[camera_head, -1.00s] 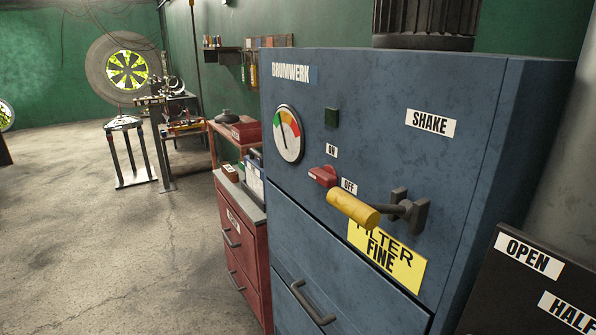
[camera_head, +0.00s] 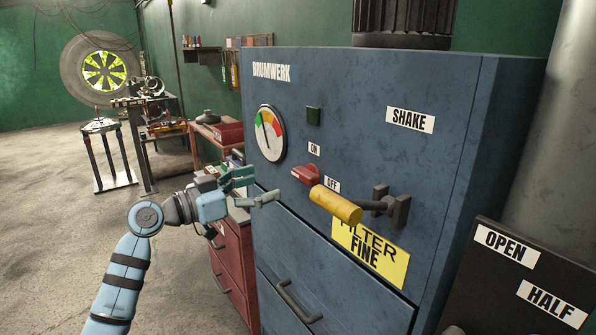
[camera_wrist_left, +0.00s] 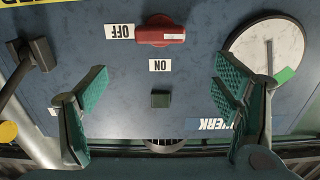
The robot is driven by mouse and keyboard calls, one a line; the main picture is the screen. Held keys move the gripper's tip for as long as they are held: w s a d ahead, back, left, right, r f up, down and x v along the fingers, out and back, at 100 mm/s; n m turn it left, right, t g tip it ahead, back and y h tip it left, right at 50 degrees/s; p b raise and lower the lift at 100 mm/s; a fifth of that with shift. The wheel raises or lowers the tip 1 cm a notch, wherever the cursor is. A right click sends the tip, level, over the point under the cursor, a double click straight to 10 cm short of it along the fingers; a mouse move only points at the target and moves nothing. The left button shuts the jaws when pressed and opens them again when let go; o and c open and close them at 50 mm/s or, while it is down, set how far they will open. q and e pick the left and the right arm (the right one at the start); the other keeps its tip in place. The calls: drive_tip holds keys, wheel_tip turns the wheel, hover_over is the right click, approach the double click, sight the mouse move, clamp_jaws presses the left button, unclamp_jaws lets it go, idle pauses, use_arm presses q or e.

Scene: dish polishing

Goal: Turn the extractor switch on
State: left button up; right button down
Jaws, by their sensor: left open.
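The red extractor switch (camera_head: 306,175) is on the blue cabinet's front (camera_head: 400,157), with the ON label (camera_head: 314,149) above it and the OFF label (camera_head: 333,184) to its right. My right gripper is not in view.
A yellow-ended lever (camera_head: 335,205) sticks out just right of the switch, above the yellow FILTER FINE label (camera_head: 370,255). A round gauge (camera_head: 269,134) and a dark green square (camera_head: 313,116) are above. A red drawer cabinet (camera_head: 232,262) stands left, behind my arm.

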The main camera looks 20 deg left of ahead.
sight(301, 174)
use_arm(q)
drive_tip(key=p+x, duration=0.1)
drive_tip(key=x, duration=0.9)
drive_tip(key=shift+w+d, duration=0.2)
drive_tip(key=shift+d, duration=0.05)
drive_tip(key=shift+a+f, duration=0.1)
drive_tip(key=shift+c, duration=0.6)
drive_tip(key=c, duration=1)
